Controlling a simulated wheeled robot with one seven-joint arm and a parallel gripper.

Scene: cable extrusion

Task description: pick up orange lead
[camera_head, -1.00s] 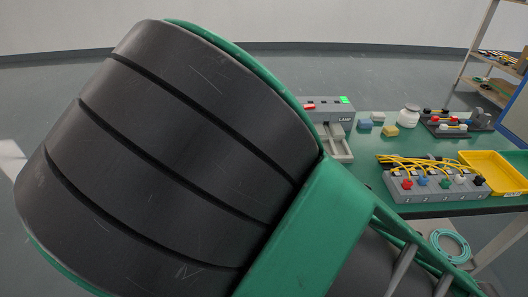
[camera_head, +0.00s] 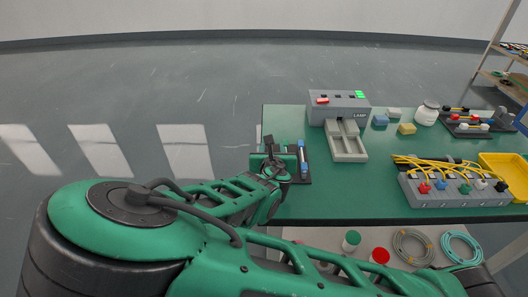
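I cannot make out an orange lead in the head view. My green arm crosses the lower left. What looks like my gripper (camera_head: 272,160) is at the bench's left edge, beside a small black stand holding a blue rod (camera_head: 302,154). It is small and dark here, so its opening and any contact with the stand are unclear.
A grey lamp tester (camera_head: 340,107) stands on the green bench (camera_head: 345,188). Coils (camera_head: 461,247) lie on the lower shelf.

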